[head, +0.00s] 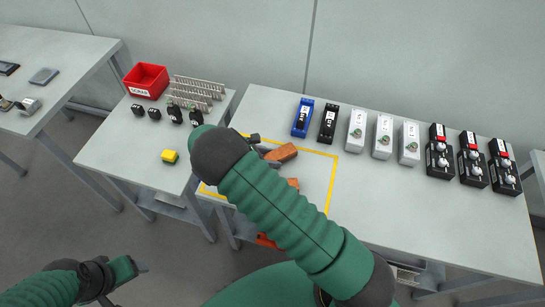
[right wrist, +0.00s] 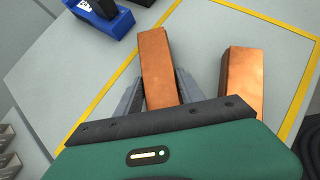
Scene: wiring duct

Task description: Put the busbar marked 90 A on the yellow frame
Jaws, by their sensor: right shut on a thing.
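My right gripper (right wrist: 158,90) is shut on a copper busbar (right wrist: 160,60), which also shows in the head view (head: 283,152). A second copper busbar (right wrist: 242,82) lies inside the frame, to the right of the held one. In the head view it (head: 293,183) is partly hidden by my right arm. No rating is readable on either bar. My left gripper (head: 122,274) is at the lower left, away from the tables; its jaws are unclear.
Blue and black modules (head: 302,117), white units (head: 383,137) and black devices with red parts (head: 472,158) stand along the back. The front right tabletop is clear.

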